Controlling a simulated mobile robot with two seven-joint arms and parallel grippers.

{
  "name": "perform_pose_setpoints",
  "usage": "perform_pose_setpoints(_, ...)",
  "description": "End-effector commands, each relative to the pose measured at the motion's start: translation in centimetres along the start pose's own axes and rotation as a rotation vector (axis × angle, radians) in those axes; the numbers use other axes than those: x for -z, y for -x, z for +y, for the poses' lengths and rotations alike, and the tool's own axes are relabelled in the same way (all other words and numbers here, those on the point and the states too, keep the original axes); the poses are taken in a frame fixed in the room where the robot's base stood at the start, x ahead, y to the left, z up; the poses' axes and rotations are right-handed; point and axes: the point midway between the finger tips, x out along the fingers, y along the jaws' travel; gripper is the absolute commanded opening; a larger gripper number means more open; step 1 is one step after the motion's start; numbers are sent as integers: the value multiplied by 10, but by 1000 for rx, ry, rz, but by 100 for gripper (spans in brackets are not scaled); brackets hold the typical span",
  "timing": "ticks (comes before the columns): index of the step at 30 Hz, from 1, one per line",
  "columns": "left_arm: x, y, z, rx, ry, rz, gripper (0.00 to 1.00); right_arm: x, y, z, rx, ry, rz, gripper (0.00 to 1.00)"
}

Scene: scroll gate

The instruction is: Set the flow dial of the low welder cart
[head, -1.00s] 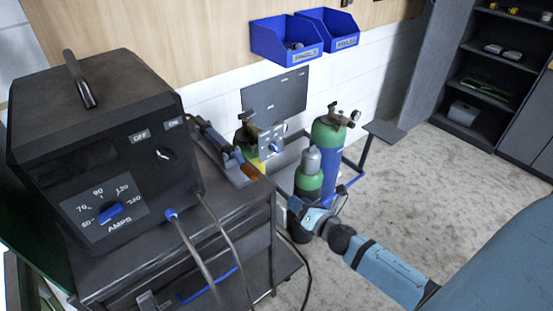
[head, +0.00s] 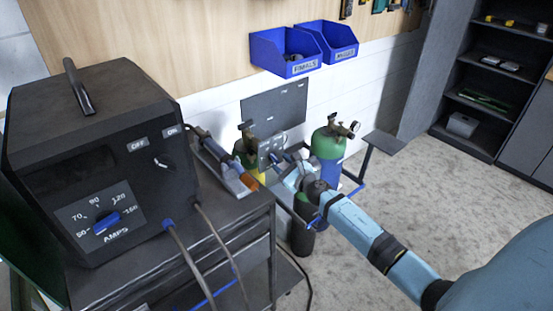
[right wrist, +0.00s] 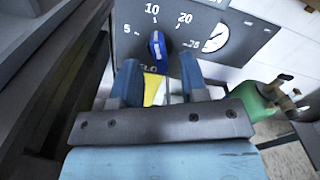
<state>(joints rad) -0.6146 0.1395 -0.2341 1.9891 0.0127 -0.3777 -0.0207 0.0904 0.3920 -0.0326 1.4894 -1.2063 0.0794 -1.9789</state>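The flow dial (right wrist: 157,45) is a blue knob on a dark grey panel (right wrist: 190,15) in the right wrist view. Marks 5, 10, 20 and 25 ring it, and the knob's upper end points near the 10. In the head view the panel (head: 270,150) stands low behind the gas cylinders, and my gripper hides most of the dial. My right gripper (right wrist: 158,72) is open, its two blue fingers apart just below the knob, one to each side. It also shows in the head view (head: 287,170) in front of the panel. My left gripper is in neither view.
A green-topped cylinder (head: 328,143) stands right of my right gripper. A black welder (head: 95,150) with an AMPS dial sits on a cart (head: 235,225) at left. Blue bins (head: 285,52) hang on the wall. The floor at right (head: 440,180) is clear.

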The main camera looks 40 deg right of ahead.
Motion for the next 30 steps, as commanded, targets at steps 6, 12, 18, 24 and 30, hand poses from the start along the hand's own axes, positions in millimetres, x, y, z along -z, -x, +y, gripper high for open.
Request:
perform_pose_setpoints(6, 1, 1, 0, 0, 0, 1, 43, 0, -26, 0, 0, -2, 0, 40)
perform_pose_setpoints(12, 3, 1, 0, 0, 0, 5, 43, 0, -31, 0, -1, 0, 0, 40)
perform_pose_setpoints(18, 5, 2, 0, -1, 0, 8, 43, 0, -31, 0, 0, 0, 0, 33)
perform_pose_setpoints(24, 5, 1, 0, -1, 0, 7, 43, 0, -30, 0, 0, 0, 0, 0)
perform_pose_setpoints(30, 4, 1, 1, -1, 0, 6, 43, 0, -30, 0, -1, -9, 0, 0)
